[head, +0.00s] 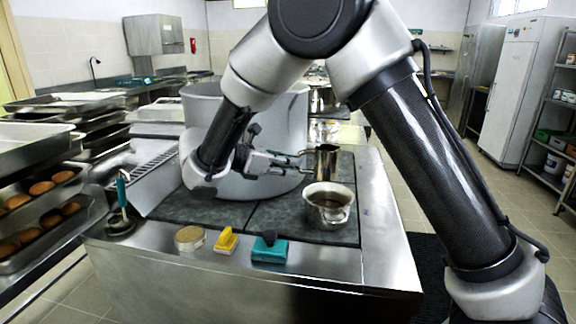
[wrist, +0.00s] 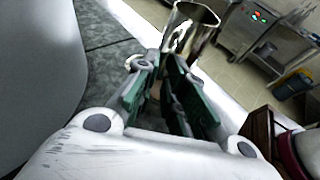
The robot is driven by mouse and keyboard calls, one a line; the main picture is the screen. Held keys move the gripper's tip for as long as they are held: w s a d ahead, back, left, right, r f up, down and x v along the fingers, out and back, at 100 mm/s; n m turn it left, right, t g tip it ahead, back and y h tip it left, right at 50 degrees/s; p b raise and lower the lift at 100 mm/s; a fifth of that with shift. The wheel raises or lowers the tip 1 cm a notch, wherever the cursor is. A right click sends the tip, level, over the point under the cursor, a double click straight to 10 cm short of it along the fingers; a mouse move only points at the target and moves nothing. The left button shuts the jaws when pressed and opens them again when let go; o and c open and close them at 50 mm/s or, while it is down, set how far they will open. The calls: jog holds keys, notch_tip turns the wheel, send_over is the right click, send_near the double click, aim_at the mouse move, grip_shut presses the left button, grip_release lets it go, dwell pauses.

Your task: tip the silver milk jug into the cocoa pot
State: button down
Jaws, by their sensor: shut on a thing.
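The silver milk jug (head: 322,162) is a small shiny metal jug, held upright or nearly so in the head view. It also shows beyond the fingers in the wrist view (wrist: 190,30). My gripper (head: 298,164) reaches it from the left and is shut on it; the fingers also show in the wrist view (wrist: 165,75). The exact contact is partly hidden. The cocoa pot (head: 329,212) is a small silver pot with dark brown liquid inside. It stands on the dark worktop, below and slightly right of the jug. I cannot tell how far the jug is above the worktop.
A big grey stockpot (head: 290,112) stands behind and left of my gripper. Trays with buns (head: 40,190) stand at left.

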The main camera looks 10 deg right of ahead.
notch_tip(320, 180, up, 6)
jog(key=d+m+g+y, duration=0.1)
jog(key=d+m+y, duration=0.1)
jog(key=y, duration=0.6)
jog(key=d+r+m+y, duration=0.1)
jog(key=d+m+y, duration=0.1)
jog(key=d+y, duration=1.2)
jog(key=shift+w+d+m, duration=0.15)
jog(key=shift+d+m, duration=0.25)
jog(key=shift+d, duration=0.8)
jog(key=shift+r, duration=0.15)
dwell(2.0)
